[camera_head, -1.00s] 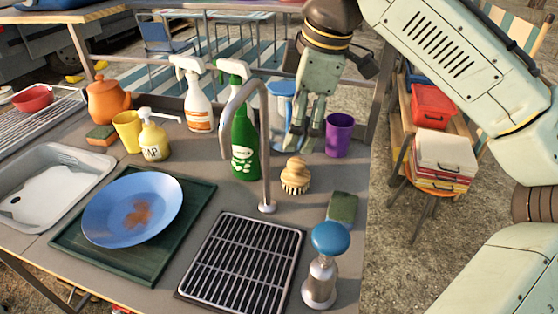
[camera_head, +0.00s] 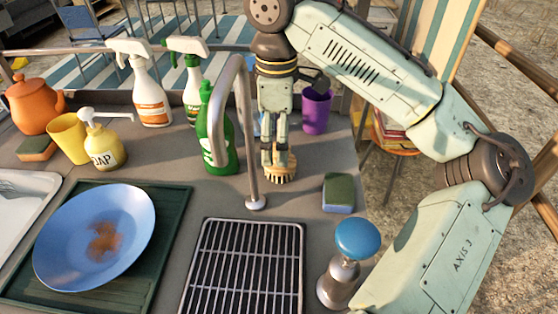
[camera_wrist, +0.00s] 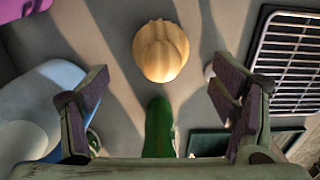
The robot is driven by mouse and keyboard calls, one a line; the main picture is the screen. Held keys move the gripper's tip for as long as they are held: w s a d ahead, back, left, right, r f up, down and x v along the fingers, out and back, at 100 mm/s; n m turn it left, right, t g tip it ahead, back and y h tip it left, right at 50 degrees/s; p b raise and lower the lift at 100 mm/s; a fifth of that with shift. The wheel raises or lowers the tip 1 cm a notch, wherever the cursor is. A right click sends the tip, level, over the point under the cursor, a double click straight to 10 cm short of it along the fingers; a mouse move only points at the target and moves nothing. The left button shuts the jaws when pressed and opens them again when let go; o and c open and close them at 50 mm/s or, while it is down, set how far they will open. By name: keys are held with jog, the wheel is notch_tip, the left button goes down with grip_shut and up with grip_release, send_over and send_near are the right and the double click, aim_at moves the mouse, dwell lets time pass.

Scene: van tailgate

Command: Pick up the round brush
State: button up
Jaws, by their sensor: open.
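The round brush (camera_head: 283,168) has a pale wooden top and dark-tipped bristles. It stands bristles down on the grey counter, right of the tap. My gripper (camera_head: 274,157) is over it in the head view and hides part of its top. In the wrist view the brush's ribbed wooden top (camera_wrist: 160,51) lies beyond the fingertips, roughly between their lines.
The curved metal tap (camera_head: 252,150) rises close to the left of my gripper. A green bottle (camera_head: 218,135) stands left of the tap. A purple cup (camera_head: 316,110) is behind right, a sponge (camera_head: 339,193) to the right. The drain grate (camera_head: 245,270) lies in front.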

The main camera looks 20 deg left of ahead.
jog(key=shift+d+f+p, duration=0.15)
jog(key=shift+f+p, duration=0.1)
jog(key=shift+f, duration=1.25)
jog(key=shift+d+f+p, duration=0.1)
jog(key=shift+f+p, duration=0.1)
jog(key=shift+f, duration=1.25)
jog(key=shift+c, duration=0.5)
jog(key=c, duration=1.2)
